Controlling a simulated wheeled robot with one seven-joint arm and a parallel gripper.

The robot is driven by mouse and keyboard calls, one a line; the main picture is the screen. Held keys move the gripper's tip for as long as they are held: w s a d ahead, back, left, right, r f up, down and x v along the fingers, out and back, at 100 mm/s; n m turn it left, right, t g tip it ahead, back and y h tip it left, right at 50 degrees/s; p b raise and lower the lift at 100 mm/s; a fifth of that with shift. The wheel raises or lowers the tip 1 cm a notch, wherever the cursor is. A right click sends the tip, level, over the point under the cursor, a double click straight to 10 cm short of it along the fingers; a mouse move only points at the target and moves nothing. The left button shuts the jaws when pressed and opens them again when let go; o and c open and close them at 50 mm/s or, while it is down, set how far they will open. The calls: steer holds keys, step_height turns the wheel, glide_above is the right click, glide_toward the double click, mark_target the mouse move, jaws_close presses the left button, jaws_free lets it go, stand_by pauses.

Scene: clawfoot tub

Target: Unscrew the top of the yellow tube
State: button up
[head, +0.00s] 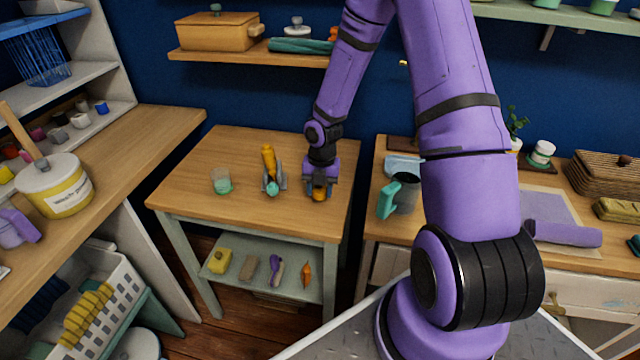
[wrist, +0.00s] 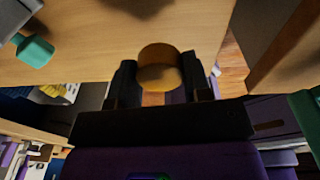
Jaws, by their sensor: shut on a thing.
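A yellow tube (head: 268,156) stands tilted in a grey holder (head: 281,182) on the small wooden table. A teal faceted piece (head: 272,189) sits at the holder's front; it also shows in the wrist view (wrist: 35,51). My gripper (head: 319,190) is to the right of the holder, pointing down low over the table. It is shut on a round orange-yellow piece (wrist: 159,66), which sits between the fingertips in the wrist view. Whether this piece is the tube's top, I cannot tell. The tube's upper end is too small to make out.
A glass with a teal base (head: 222,182) stands left of the holder on the wooden table (head: 200,150). A lower shelf (head: 235,287) holds a yellow block and other items. A dark mug with a teal handle (head: 404,194) is on the right counter. The table's front is clear.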

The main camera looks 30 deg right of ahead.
steer(key=shift+f, duration=1.85)
steer(key=shift+f, duration=0.6)
stand_by(0.6)
steer(key=o, duration=1)
steer(key=shift+r, duration=0.15)
steer(key=shift+w+d+r, duration=0.15)
steer(key=shift+d+r, duration=0.05)
steer(key=shift+r, duration=1.75)
steer(key=shift+w+d+r, duration=0.1)
steer(key=shift+d+r, duration=0.05)
steer(key=shift+r, duration=1.75)
step_height(320, 180, up, 11)
glide_above(320, 208)
steer(key=w+d, duration=0.1)
steer(key=d, duration=0.1)
steer(key=shift+w+a+f, duration=0.1)
steer(key=shift+w+a, duration=0.05)
